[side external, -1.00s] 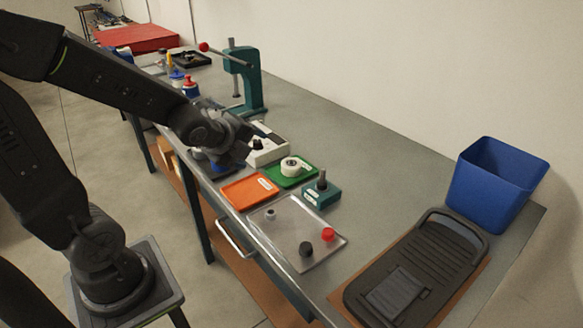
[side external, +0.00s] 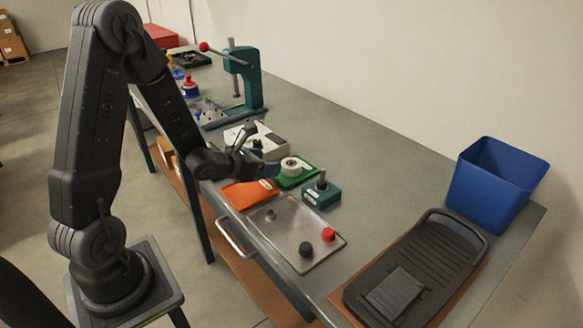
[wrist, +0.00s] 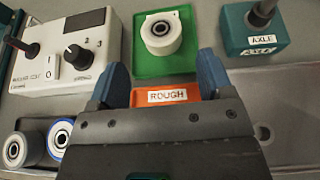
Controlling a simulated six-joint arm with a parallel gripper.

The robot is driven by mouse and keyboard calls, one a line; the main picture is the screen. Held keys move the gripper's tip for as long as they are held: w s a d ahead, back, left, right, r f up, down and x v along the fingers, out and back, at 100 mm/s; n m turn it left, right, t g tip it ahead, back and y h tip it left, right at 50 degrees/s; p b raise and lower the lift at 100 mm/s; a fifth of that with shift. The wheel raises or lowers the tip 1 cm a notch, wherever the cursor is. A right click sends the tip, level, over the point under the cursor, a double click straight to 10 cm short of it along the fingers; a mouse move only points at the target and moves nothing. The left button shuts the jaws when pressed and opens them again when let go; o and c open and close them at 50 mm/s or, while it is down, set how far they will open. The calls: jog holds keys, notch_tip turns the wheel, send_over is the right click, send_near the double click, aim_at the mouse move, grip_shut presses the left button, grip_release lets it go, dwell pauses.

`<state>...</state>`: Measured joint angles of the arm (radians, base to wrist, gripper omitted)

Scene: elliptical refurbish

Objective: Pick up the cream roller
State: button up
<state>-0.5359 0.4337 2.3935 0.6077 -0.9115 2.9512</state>
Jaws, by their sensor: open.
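The cream roller (side external: 291,163) sits on the green tray (side external: 309,177). In the wrist view the roller (wrist: 161,30) lies on the green tray (wrist: 142,72), its round dark-centred end facing up. My gripper (side external: 267,165) is low over the bench, just left of the roller in the side view. In the wrist view my gripper (wrist: 164,72) has its two blue-tipped fingers spread wide and empty. The roller shows ahead of the gap between them, apart from both. The gripper body covers most of the orange tray (wrist: 205,92) labelled ROUGH.
A white control box (wrist: 75,52) with a knob and switch stands left of the green tray. A teal AXLE block (wrist: 258,35) with a post stands right. Two rollers (wrist: 60,138) sit at lower left. A metal plate (side external: 290,238) holds small parts; a blue bin (side external: 497,185) stands far right.

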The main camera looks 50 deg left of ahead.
aim_at(294, 163)
jog(key=x, duration=0.4)
jog(key=shift+w+f, duration=0.1)
jog(key=shift+w, duration=0.05)
jog(key=shift+f+x, duration=0.15)
jog(key=shift+x, duration=1.15)
jog(key=shift+f+x, duration=0.2)
jog(key=shift+x, duration=1.05)
jog(key=c, duration=0.7)
